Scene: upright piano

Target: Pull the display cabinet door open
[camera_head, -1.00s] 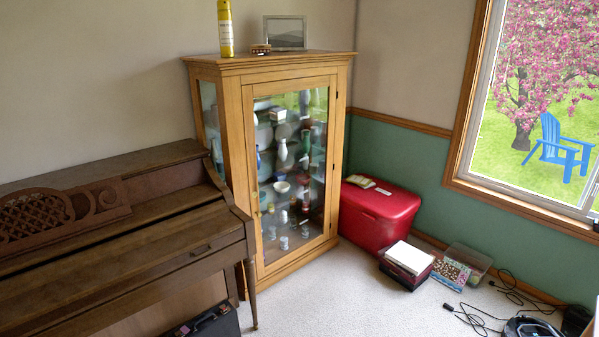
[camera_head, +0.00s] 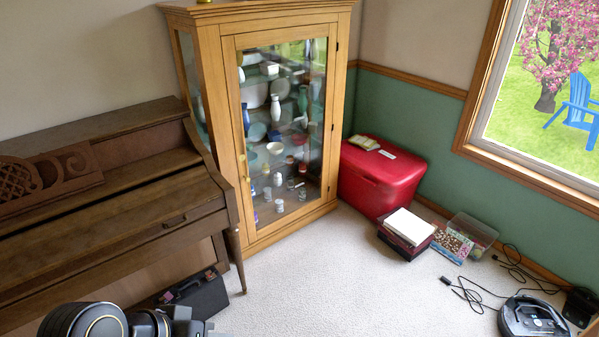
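The wooden display cabinet (camera_head: 211,95) stands in the corner, right of the piano. Its glass door (camera_head: 285,215) is shut, with vases, bowls and small figures on the shelves behind the glass. A brass-coloured handle (camera_head: 243,168) sits on the door's left side; dark hinges show on its right edge. Part of my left arm shows at the bottom left, in front of the piano and well apart from the cabinet. Its gripper fingers are not visible. My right gripper is not in view.
A brown upright piano (camera_head: 110,215) stands close to the cabinet's left, with a black case (camera_head: 195,298) under it. A red chest (camera_head: 380,180), boxes (camera_head: 407,230) and a black device with cables (camera_head: 532,318) lie to the right. The carpet (camera_head: 340,280) before the door is clear.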

